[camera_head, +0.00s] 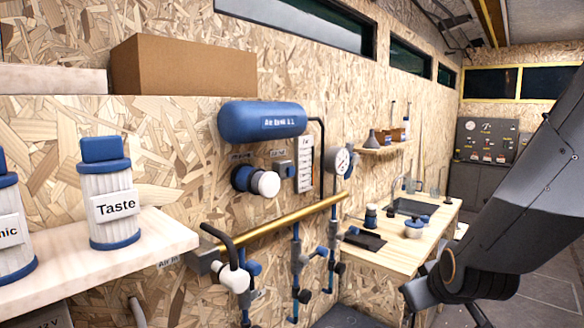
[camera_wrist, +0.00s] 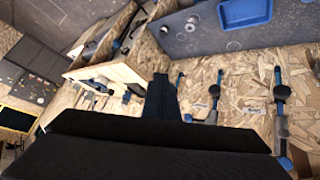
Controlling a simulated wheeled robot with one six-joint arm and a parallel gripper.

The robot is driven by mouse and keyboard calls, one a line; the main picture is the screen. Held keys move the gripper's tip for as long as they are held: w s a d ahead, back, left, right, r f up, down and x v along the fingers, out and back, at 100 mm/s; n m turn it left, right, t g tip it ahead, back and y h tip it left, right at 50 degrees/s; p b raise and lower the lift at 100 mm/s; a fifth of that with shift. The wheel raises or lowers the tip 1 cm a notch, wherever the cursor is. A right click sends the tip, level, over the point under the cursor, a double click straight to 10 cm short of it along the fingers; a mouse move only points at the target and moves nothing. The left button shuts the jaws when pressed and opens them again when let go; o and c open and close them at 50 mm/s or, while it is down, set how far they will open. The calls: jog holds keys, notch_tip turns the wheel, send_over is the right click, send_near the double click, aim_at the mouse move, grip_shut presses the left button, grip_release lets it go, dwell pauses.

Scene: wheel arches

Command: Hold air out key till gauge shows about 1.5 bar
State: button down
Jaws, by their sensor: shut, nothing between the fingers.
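A round white-faced gauge (camera_head: 342,161) is on the wall right of the blue air tank (camera_head: 262,122); its needle is too small to read. I cannot tell which part is the air out key. My gripper (camera_wrist: 163,82) shows as dark fingers, shut and empty, in the wrist view. It is apart from the wall fittings. In the head view my arm is at the right, and I cannot make out the fingertips.
A brass pipe (camera_head: 285,218) with valves crosses the wall below the tank. A white knob on a blue base (camera_head: 265,183) juts out left of the gauge. A shelf with a "Taste" canister (camera_head: 110,205) is at the left. A workbench (camera_head: 400,255) is at the right.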

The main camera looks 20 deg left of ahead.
aim_at(291, 172)
jog(key=w+a+r+n+t+y+p, duration=0.1)
jog(key=a+r+n+t, duration=0.3)
jog(key=a+r, duration=0.6)
jog(key=w+a+r+n+t+y+p, duration=0.2)
jog(key=w+a+r+n+t+y, duration=0.1)
jog(key=a+r, duration=0.7)
notch_tip(291, 172, up, 2)
jog(key=shift+w+r+n+t+y, duration=0.25)
jog(key=shift+w+n+t+y, duration=0.25)
jog(key=shift+t, duration=0.4)
jog(key=shift+a, duration=0.15)
jog(key=w+a, duration=0.3)
jog(key=a, duration=0.5)
jog(key=shift+w, duration=0.25)
jog(key=shift+a, duration=0.2)
jog(key=shift+w+a, duration=0.15)
jog(key=shift+a, duration=0.05)
jog(key=shift+w+a, duration=0.2)
jog(key=shift+a, duration=0.3)
dwell(1.8)
